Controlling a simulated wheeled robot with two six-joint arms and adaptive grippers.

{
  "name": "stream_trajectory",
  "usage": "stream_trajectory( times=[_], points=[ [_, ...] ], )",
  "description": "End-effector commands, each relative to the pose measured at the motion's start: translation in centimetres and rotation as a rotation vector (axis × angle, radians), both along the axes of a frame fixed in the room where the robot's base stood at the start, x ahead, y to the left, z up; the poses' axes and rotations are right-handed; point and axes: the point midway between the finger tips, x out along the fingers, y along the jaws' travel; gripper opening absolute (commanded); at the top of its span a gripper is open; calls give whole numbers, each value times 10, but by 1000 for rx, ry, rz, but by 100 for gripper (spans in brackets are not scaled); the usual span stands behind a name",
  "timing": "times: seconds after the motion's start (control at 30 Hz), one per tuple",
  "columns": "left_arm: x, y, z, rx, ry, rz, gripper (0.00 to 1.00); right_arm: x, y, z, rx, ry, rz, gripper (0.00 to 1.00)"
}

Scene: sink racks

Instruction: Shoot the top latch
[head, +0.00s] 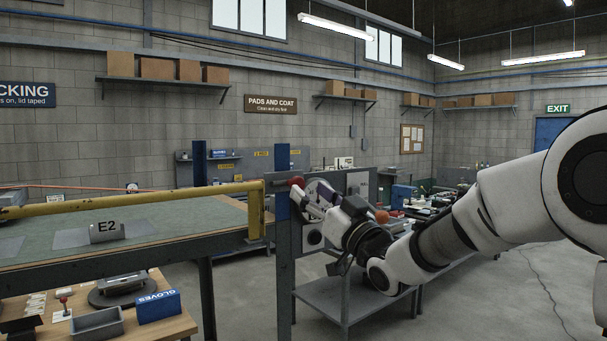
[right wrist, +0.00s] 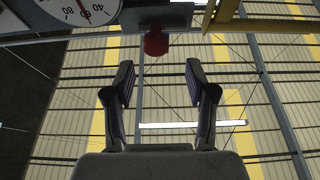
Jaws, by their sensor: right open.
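A red knob (head: 295,182) shows at the top of a dark post-and-panel frame, beside the end of a yellow bar (head: 150,197); it appears to be the top latch's knob. In the right wrist view the red knob (right wrist: 156,42) hangs from a dark block (right wrist: 158,16), ahead of the fingers and roughly centred between them. My right gripper (head: 308,200) is open and empty just below the knob; its two spread fingers (right wrist: 160,82) show in the wrist view, apart from the knob. The latch bolt itself cannot be made out. My left gripper is not in view.
A round dial (right wrist: 85,8) is left of the knob in the wrist view, and a yellow bracket (right wrist: 222,14) is right of it. A green-topped table (head: 150,225) stands left of the post. A grey shelf cart (head: 335,295) stands below my right arm.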

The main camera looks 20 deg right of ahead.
Motion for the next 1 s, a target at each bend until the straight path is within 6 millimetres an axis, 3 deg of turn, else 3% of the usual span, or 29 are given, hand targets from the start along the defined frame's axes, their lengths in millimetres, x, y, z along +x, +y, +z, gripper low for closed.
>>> stream_trajectory(
  times=[0.03, 0.2, 0.47, 0.5, 0.63, 0.67, 1.0],
  points=[
    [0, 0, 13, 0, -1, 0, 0, 9, 4, 10, -2, 2, 0, 56],
    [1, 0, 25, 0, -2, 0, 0, 31, 11, 16, -1, 2, 0, 56],
    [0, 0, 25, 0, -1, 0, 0, 36, 13, 15, 1, 1, 0, 56],
    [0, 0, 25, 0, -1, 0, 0, 36, 13, 15, 1, 2, -1, 52],
    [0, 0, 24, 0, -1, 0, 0, 36, 13, 14, 1, 3, 0, 6],
    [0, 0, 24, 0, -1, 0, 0, 36, 13, 14, 1, 3, 0, 0],
    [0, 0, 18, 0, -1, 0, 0, 34, 17, 11, -1, 4, 0, 0]
  ],
)
